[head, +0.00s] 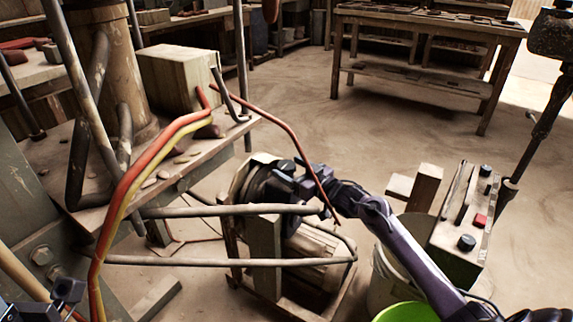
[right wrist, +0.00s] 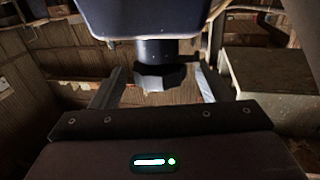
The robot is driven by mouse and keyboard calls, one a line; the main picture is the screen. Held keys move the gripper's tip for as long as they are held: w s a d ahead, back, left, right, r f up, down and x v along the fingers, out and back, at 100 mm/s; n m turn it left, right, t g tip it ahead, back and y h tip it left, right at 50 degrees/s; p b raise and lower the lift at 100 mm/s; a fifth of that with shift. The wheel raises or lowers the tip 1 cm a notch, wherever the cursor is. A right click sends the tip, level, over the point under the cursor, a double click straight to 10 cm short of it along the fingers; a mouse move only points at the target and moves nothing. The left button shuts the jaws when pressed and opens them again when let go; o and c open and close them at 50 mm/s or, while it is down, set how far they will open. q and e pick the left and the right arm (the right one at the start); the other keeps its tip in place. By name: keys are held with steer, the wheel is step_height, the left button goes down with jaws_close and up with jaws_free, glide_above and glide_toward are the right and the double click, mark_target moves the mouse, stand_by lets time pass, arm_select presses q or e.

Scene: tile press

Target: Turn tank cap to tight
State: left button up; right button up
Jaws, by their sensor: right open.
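My right gripper (head: 284,178) reaches in from the lower right to a dark round part of the machine (head: 258,186) beside the press table. In the right wrist view its two fingers (right wrist: 157,84) stand apart. A black, angular knob that looks like the tank cap (right wrist: 160,77) shows between them, on a short dark neck under a dark blue body (right wrist: 150,18). Gaps show on both sides, and I see no finger touching it. The cap cannot be made out in the head view. My left gripper (head: 55,296) shows only partly at the lower left; its jaws are unclear.
Metal rails (head: 225,211) run in front of the machine. Red and yellow hoses (head: 128,185) hang at the left. A control box (head: 468,222) with a red button, a pale bucket (head: 384,282) and a green bowl (head: 405,312) stand at the right. The floor behind is open.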

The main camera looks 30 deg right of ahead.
mark_target(293, 170)
steer(key=p+v, duration=0.1)
steer(key=v, duration=0.4)
steer(key=shift+s+d, duration=0.15)
steer(key=shift+s, duration=0.1)
stand_by(0.3)
